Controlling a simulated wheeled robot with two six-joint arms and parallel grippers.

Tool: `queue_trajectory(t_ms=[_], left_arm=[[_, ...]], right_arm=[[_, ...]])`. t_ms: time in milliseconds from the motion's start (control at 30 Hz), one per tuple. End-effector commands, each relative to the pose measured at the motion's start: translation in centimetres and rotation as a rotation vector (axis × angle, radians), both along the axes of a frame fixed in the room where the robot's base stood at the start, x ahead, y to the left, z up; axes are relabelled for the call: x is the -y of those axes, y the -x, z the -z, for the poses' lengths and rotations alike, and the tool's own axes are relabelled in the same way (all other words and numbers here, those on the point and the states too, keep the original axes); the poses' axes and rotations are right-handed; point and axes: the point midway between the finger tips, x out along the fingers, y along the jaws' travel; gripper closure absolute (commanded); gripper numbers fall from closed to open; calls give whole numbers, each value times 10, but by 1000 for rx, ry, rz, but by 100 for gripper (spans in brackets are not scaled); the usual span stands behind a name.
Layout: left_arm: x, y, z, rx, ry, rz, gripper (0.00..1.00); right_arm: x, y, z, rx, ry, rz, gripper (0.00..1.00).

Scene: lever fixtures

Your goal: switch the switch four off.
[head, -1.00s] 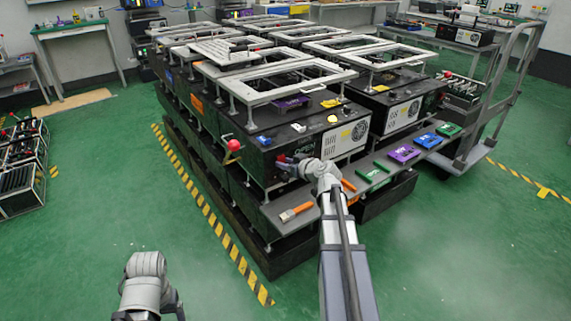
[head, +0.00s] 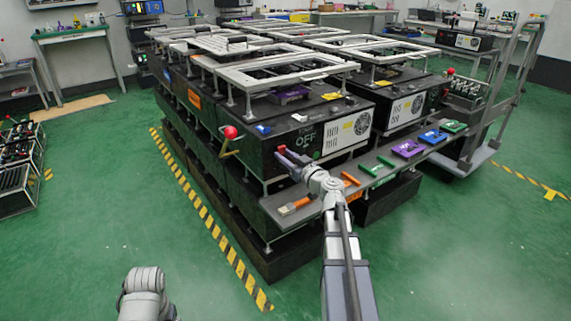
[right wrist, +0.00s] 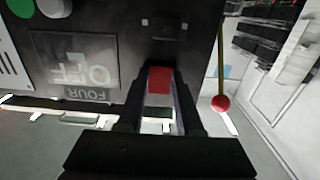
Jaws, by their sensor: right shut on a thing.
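Switch four is on the front of a black box (head: 365,100). Its display reads OFF in the head view (head: 306,137). OFF and FOUR show upside down on the display in the right wrist view (right wrist: 88,75). The switch's red lever end (right wrist: 159,80) lies between the fingers of my right gripper (right wrist: 160,92), which is shut on it. In the head view my right gripper (head: 288,156) is at the box's front left, and the fingers hide most of the lever. My left gripper is not visible; only a grey part of my left arm shows at the bottom left.
A red-ball lever with a yellow stem (head: 230,132) stands out at the box's left corner, close to my right gripper. A grey shelf (head: 330,190) below holds an orange-handled brush (head: 295,206) and several coloured pieces. Green floor lies open in front.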

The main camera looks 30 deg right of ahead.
Motion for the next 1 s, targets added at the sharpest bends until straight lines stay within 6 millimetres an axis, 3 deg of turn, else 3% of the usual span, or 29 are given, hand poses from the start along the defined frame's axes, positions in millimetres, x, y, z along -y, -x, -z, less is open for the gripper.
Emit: queue_trajectory(t_ms=[367, 400, 633, 867, 1000], left_arm=[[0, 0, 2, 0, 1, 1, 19], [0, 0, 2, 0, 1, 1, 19], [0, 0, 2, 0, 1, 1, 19], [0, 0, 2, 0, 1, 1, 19], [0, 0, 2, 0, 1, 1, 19]], right_arm=[[0, 0, 0, 10, 1, 0, 100], [0, 0, 0, 10, 1, 0, 61], [0, 0, 0, 10, 0, 0, 35], [0, 1, 0, 10, 0, 0, 35], [0, 13, 0, 10, 0, 1, 35]])
